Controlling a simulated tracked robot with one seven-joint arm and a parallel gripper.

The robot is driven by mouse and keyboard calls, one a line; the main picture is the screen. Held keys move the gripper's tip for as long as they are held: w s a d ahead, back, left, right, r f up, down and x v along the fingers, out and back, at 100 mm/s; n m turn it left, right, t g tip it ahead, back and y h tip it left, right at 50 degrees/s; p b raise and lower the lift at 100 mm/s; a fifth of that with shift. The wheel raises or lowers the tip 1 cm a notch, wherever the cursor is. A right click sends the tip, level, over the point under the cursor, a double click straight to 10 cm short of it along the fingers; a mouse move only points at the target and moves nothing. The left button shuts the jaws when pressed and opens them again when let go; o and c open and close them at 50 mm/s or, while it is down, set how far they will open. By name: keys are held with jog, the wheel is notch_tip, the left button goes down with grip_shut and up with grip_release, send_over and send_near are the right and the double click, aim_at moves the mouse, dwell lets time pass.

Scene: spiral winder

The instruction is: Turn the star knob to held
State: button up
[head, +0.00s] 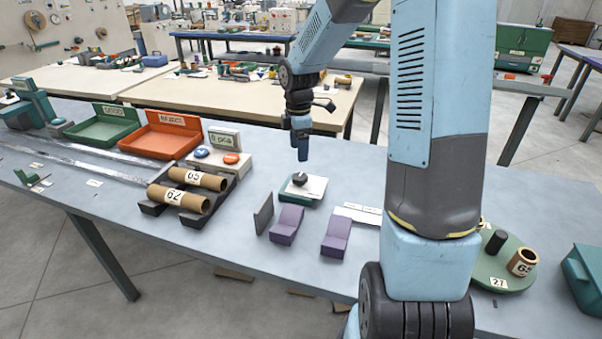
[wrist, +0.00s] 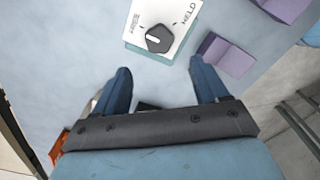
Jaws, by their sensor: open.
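The black star knob (head: 299,179) sits on a white-topped plate (head: 316,187) with a green base, in the middle of the table. The wrist view shows the knob (wrist: 158,38) from above, with the label FREE (wrist: 136,22) to its left and HELD (wrist: 187,14) to its right. A small white mark shows on the knob's left part; its exact direction is hard to tell. My gripper (wrist: 160,68) is open and empty, its two blue fingers apart. In the head view my gripper (head: 302,154) hangs above the knob, not touching it.
Purple blocks (head: 287,225) and a grey upright plate (head: 264,213) stand in front of the knob. Cardboard tubes (head: 180,197) lie on a black cradle to the left. A button box (head: 222,158) and an orange tray (head: 162,138) stand behind them. A green turntable (head: 500,268) is at right.

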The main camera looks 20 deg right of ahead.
aim_at(299, 176)
notch_tip(299, 176, down, 10)
jog(key=shift+r, duration=0.15)
dwell(0.3)
jog(key=c, duration=1)
jog(key=shift+d, duration=0.25)
jog(key=shift+c, duration=0.3)
jog(key=shift+a, duration=0.2)
